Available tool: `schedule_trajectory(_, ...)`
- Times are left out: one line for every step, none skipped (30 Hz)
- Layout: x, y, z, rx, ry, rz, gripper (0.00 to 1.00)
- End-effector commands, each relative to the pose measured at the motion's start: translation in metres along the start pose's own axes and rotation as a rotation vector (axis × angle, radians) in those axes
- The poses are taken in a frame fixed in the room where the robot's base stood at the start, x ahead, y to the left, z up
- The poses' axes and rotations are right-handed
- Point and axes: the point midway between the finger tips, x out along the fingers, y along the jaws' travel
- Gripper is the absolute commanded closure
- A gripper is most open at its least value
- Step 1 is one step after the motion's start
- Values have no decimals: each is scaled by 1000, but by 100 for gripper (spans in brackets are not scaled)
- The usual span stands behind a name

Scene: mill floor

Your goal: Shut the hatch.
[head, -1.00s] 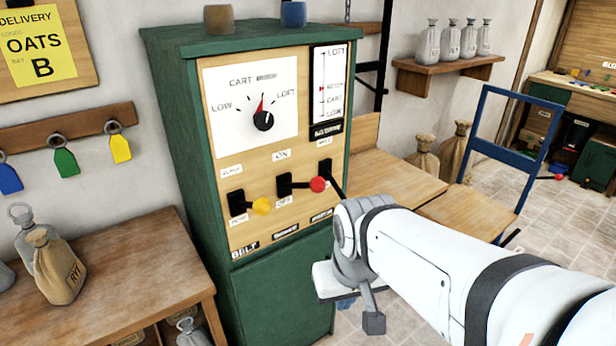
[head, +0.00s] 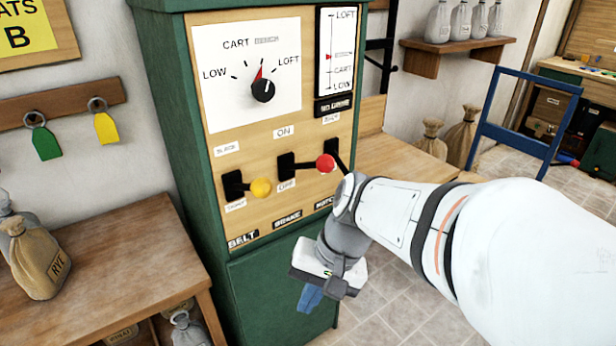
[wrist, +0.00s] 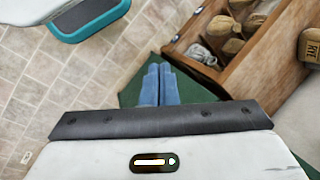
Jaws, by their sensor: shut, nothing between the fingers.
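The green control cabinet (head: 170,130) has three levers on its wooden panel. The right one, the hatch lever (head: 338,158), has a label below it that is partly covered and hard to read. Its rod slants down to the right, and its end is hidden behind my arm. The yellow-knobbed belt lever (head: 260,188) and red-knobbed brake lever (head: 325,163) are to its left. My gripper (head: 310,298) is shut and empty, pointing down in front of the cabinet's lower door, below the levers. Its blue fingers are together in the wrist view (wrist: 158,82). The hatch itself cannot be made out.
A wooden bench (head: 110,260) with a rye sack (head: 38,262) stands left of the cabinet. A dial (head: 262,90) and a vertical gauge (head: 337,55) sit above the levers. A blue-framed cart (head: 525,125) stands at the right. Tiled floor is clear below my arm.

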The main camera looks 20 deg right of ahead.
Motion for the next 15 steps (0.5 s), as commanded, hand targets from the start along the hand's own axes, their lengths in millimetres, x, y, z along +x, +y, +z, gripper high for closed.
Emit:
schedule_trajectory(38, 1, -6, 104, -70, -90, 100)
schedule_trajectory(48, -5, -8, 162, -111, -148, 100)
schedule_trajectory(58, -12, -11, 239, -164, -227, 100)
schedule_trajectory(65, -19, -15, 292, -202, -288, 100)
schedule_trajectory(71, -24, -21, 346, -239, -350, 100)
schedule_trajectory(78, -32, -29, 414, -288, -435, 100)
schedule_trajectory(82, -36, -36, 463, -322, -500, 100)
schedule_trajectory(85, -41, -44, 511, -356, -566, 100)
schedule_trajectory(88, -45, -57, 570, -398, -657, 100)
schedule_trajectory(90, -48, -68, 613, -428, -727, 100)
schedule_trajectory(90, -49, -79, 654, -457, -798, 100)
schedule_trajectory(91, -49, -96, 704, -492, -895, 100)
schedule_trajectory(90, -47, -108, 739, -516, -969, 100)
schedule_trajectory(89, -44, -122, 772, -538, -1044, 100)
schedule_trajectory(88, -38, -141, 810, -564, -1147, 100)
